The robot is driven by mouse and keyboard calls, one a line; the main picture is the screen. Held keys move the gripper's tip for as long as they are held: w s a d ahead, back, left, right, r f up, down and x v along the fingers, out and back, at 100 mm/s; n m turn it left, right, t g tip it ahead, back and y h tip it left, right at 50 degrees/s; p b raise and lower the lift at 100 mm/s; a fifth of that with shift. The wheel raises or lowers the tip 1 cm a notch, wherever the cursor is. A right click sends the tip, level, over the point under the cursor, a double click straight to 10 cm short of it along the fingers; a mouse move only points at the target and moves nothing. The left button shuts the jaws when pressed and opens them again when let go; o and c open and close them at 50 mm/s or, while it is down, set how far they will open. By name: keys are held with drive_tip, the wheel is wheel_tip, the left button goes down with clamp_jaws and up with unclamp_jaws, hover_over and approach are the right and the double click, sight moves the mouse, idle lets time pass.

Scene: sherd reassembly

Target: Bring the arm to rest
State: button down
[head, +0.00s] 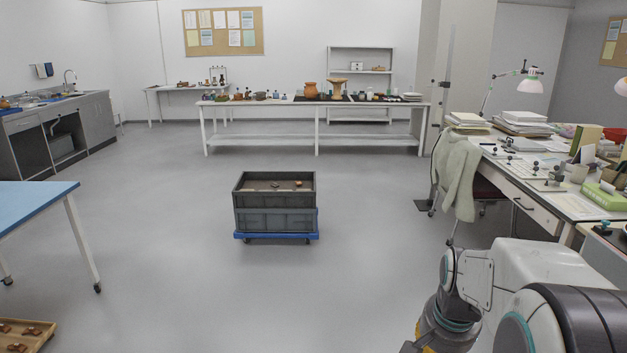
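My arm shows at the lower right of the head view, with white and dark links bent beside the desk. Its lower end, dark with a little yellow, runs down to the bottom edge of the picture. My gripper's fingers are not visible, so I cannot see whether they hold anything.
A grey crate (275,219) with sherds stands on a blue dolly (276,236) mid-floor. A blue-topped table (30,203) is at left, a wooden tray (22,345) at lower left. A cluttered desk (535,190) is close to my arm. Open floor (190,290) lies between.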

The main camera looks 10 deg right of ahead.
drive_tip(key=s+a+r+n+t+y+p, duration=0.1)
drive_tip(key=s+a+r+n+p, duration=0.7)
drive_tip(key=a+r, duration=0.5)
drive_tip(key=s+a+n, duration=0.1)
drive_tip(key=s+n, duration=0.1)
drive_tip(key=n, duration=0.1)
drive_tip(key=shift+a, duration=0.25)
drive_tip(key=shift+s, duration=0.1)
